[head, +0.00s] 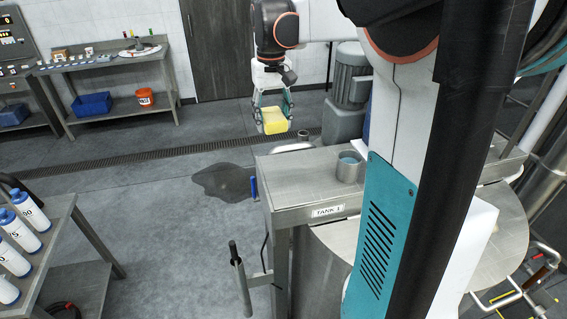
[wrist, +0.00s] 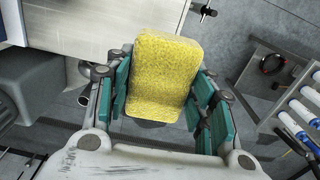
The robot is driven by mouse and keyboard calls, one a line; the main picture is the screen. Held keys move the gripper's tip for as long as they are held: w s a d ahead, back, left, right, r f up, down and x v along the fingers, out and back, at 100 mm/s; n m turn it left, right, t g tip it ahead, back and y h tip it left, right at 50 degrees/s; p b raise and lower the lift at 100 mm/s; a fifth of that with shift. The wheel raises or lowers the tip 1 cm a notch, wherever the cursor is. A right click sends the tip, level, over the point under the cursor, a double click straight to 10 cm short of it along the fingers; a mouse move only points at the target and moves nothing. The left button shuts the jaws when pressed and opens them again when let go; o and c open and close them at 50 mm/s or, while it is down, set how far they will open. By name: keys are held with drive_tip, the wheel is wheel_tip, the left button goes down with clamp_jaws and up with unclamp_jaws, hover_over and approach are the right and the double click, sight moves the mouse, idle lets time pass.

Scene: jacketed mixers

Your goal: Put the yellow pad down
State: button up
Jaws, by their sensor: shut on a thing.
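The yellow pad (head: 274,120) is a thick sponge-like block. My gripper (head: 271,104) is shut on it and holds it in the air, past the far edge of the tank's steel top as the head view shows it. In the wrist view the yellow pad (wrist: 162,75) fills the space between the teal fingers of my gripper (wrist: 160,98). Nothing shows in contact with the pad except the fingers.
A dark puddle (head: 223,182) lies on the floor. A bench (head: 110,62) and a cart of bottles (head: 50,225) stand left.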

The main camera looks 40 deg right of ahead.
sight(284, 178)
drive_tip(key=s+r, duration=0.1)
drive_tip(key=s+d+r+p, duration=0.1)
drive_tip(key=shift+s+d+r+m, duration=0.2)
drive_tip(key=shift+s+r+m, duration=0.05)
drive_tip(key=shift+r+m, duration=0.1)
wheel_tip(284, 178, down, 20)
drive_tip(key=shift+r+p, duration=0.1)
drive_tip(key=shift+p, duration=0.45)
drive_tip(key=shift+f, duration=0.2)
drive_tip(key=shift+s+f+b, duration=0.2)
drive_tip(key=shift+f+b, duration=0.1)
drive_tip(key=shift+b, duration=0.25)
drive_tip(key=o, duration=1)
drive_tip(key=shift+c, duration=0.2)
drive_tip(key=shift+o, duration=0.7)
drive_tip(key=shift+w+f, duration=0.1)
drive_tip(key=shift+w, duration=0.05)
